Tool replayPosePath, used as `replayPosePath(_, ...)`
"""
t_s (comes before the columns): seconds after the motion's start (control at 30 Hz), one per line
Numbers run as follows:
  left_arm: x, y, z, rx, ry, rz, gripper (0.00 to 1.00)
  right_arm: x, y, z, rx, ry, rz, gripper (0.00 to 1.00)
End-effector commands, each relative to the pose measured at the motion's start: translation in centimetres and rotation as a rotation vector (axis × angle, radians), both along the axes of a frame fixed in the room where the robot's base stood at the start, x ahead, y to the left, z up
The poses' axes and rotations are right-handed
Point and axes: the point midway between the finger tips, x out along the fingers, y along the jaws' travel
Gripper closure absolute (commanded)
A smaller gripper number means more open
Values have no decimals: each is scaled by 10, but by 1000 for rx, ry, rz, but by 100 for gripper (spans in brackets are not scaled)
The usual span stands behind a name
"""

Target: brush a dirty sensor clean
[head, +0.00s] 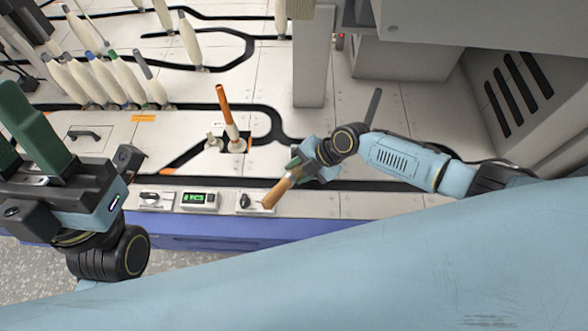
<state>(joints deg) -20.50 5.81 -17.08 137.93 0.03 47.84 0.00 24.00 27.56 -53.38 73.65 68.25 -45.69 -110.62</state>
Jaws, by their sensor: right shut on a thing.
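My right gripper (297,168) is shut on a tan, wooden-looking stick (277,192), probably the brush handle. The stick slants down to the left over the front control strip; its other end is hidden by the gripper, and I cannot make out bristles. A small pale fitting (213,141), possibly the sensor, stands left of an upright orange-and-white bobbin (226,112). Both are up and left of my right gripper, apart from it. Dirt is too small to tell. My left gripper (14,130) is at the left edge, its dark green fingers apart, with nothing seen between them.
Several white bobbins (128,80) stand in a row at the upper left. A grey post (313,60) rises behind the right gripper. Knobs and a green display (199,199) line the front edge. A grey vented housing (515,85) fills the right.

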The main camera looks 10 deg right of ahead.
Motion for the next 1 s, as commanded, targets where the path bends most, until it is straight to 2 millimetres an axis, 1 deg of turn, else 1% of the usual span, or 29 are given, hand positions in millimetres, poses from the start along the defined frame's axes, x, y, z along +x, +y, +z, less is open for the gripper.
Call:
replayPosePath(0.13, 0, 0, 0, 0, 0, 0, 64, 2, 6, -1, 2, -2, -1, 88)
replayPosePath(0.3, 0, 0, 0, 0, 0, 0, 64, 6, 18, -6, 2, -1, -2, 88)
replayPosePath(0.4, 0, 0, 0, 0, 0, 0, 64, 6, 21, -7, 1, -2, -1, 88)
replayPosePath(0.53, 0, 0, 0, 0, 0, 0, 64, 5, 17, -7, 1, -1, -2, 88)
replayPosePath(0.8, 0, 0, 0, 0, 0, 0, 64, 1, -1, -4, -1, -1, -2, 88)
replayPosePath(1.0, 0, 0, 0, 0, 0, 0, 64, 1, -1, -3, 1, -3, -2, 88)
